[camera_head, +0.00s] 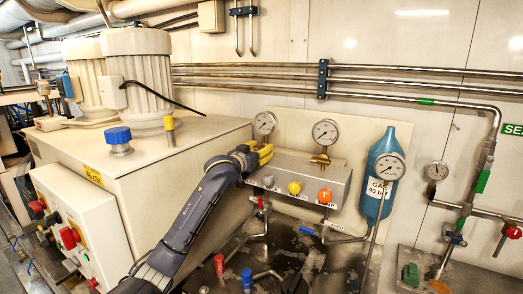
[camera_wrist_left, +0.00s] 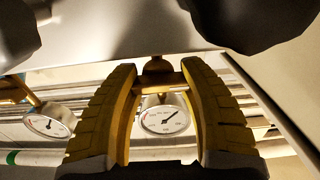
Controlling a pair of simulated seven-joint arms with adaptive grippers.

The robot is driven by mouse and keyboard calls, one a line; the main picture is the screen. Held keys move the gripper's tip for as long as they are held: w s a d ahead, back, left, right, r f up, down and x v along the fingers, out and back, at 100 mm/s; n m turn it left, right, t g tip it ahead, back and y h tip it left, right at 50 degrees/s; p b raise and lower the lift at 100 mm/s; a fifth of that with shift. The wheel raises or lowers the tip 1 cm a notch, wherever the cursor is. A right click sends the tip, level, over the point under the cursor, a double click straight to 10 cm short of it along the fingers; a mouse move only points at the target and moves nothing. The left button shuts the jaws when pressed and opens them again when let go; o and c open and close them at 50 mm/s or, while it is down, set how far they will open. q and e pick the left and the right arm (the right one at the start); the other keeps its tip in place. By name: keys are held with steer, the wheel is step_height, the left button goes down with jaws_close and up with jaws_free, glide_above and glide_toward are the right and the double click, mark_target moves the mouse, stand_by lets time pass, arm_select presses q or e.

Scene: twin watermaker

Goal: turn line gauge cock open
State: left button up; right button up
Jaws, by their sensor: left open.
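My left gripper (camera_head: 262,154) is at the left end of the grey panel box, just below the leftmost round gauge (camera_head: 265,122). In the left wrist view, its yellow fingers (camera_wrist_left: 160,88) are spread apart. A brass cock fitting (camera_wrist_left: 157,70) shows between them, with a small bar below it. I cannot tell whether the fingers touch it. The gauge (camera_wrist_left: 165,119) shows just past the fitting, between the fingers. In the head view my gripper hides the cock. The frames do not show which gauge is the line gauge. My right gripper is not in view.
A second gauge (camera_head: 326,132) stands on the box (camera_head: 335,174) on a brass fitting. Yellow (camera_head: 294,188) and orange (camera_head: 325,196) knobs sit on the box front. A blue cylinder (camera_head: 382,165) with another gauge (camera_head: 390,166) stands to the right. Pump housings (camera_head: 138,75) are at the left.

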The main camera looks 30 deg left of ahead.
arm_select(q)
jaws_close()
stand_by(1.3)
